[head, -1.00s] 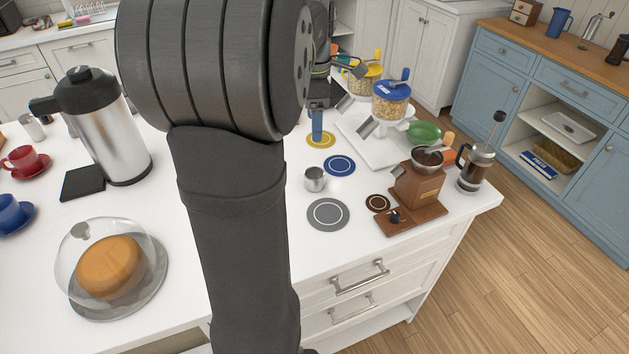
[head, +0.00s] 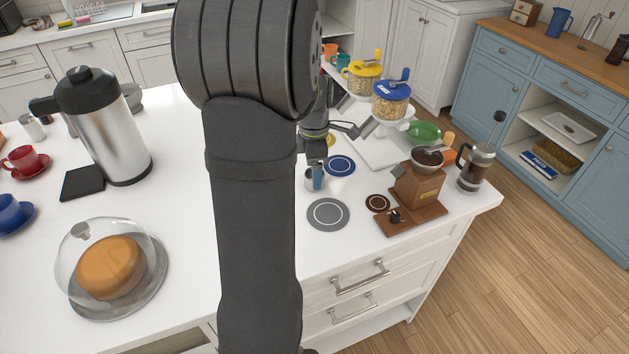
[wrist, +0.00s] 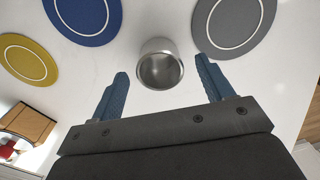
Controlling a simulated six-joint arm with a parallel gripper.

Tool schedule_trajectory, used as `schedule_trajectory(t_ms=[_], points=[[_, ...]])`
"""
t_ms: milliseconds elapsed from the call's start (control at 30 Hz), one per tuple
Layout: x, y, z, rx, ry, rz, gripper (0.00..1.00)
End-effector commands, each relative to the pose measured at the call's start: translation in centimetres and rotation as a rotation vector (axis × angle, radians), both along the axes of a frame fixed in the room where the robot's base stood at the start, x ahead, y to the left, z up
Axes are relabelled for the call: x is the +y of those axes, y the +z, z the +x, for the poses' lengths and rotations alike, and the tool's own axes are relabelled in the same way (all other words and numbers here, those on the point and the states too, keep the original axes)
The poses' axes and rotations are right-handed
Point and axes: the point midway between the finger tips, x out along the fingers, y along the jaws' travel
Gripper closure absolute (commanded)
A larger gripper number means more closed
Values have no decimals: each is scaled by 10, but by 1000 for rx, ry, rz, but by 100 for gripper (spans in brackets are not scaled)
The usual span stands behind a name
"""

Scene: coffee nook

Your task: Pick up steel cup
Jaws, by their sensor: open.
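My gripper (wrist: 163,82) is open and empty, with one blue finger on either side of the cup's line. In the head view my gripper (head: 317,176) is low at the cup and partly covers it. Whether a finger touches the cup cannot be told.
A wooden coffee grinder (head: 419,187) and a French press (head: 477,168) stand to the right.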

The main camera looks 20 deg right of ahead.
Motion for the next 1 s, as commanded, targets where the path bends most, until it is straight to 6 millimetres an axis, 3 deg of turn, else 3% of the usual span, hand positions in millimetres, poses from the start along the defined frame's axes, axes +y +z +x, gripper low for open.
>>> schedule_trajectory(t_ms=[200,467,700,1000], points=[[1,-27,-1,2,0,1,27],[0,-30,-1,0,0,0,27],[0,-29,-1,0,0,0,74],[0,-28,-1,-1,0,0,74]])
